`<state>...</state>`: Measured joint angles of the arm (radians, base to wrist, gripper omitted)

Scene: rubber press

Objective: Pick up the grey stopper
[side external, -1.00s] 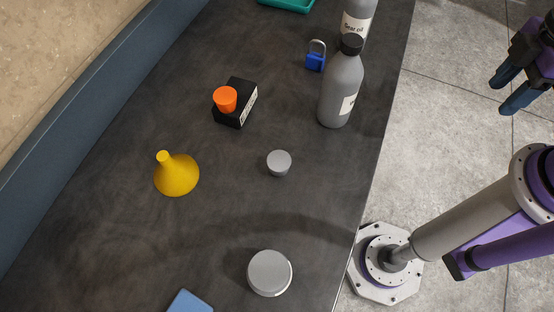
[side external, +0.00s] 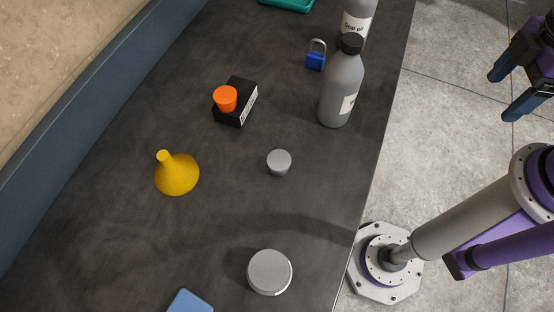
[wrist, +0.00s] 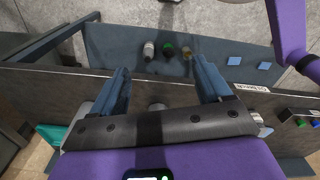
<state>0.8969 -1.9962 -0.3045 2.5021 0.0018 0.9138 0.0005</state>
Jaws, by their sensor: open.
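The grey stopper (side external: 279,162) is a small tapered plug standing on the dark bench, right of the yellow funnel, in the side external view. Its wider face is up and nothing touches it. My gripper (side external: 499,97) is at the upper right, beyond the bench's right edge and over the floor, well away from the stopper. Its two blue fingers are spread and empty. In the wrist view my gripper (wrist: 160,68) shows both fingers apart with nothing held between them. I cannot pick out the stopper surely there.
An orange stopper (side external: 225,98) sits on a black box (side external: 237,108). A yellow funnel (side external: 177,175), grey bottle (side external: 341,90), blue padlock (side external: 315,62), round grey lidded item (side external: 269,272) and blue block (side external: 190,303) stand around. Bench around the grey stopper is clear.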

